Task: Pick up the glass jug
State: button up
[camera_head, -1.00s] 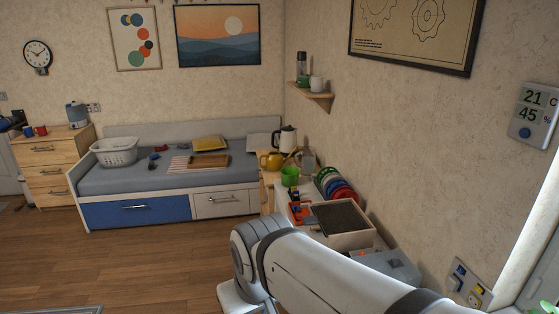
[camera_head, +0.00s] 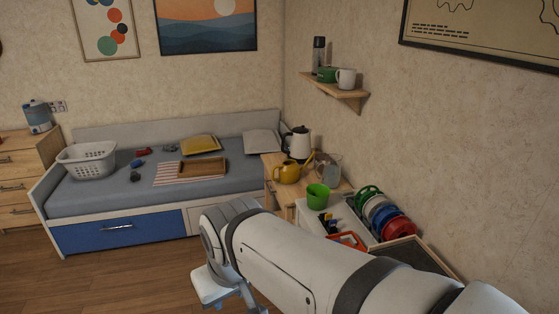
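The glass jug (camera_head: 327,169) is clear and see-through. It stands upright on the small wooden cabinet (camera_head: 284,206) in the corner by the right wall, to the right of a yellow teapot (camera_head: 287,173) and behind a green cup (camera_head: 318,196). A white kettle (camera_head: 298,144) with a black handle stands behind it to the left. My arm crosses the lower right of the view, well in front of the jug. No gripper fingers can be made out, and nothing of mine touches the jug.
A rack of coloured plates (camera_head: 386,213) and an open wooden box (camera_head: 418,255) line the right wall. A wooden shelf (camera_head: 340,91) with mugs hangs above. The bed (camera_head: 115,196) holds a white basket (camera_head: 87,160) and a wooden tray (camera_head: 203,168). Wood floor is clear at lower left.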

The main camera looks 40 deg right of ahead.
aim_at(331, 177)
jog(key=u, duration=0.05)
jog(key=i, duration=2.3)
jog(key=z, duration=3.05)
jog(key=i, duration=1.05)
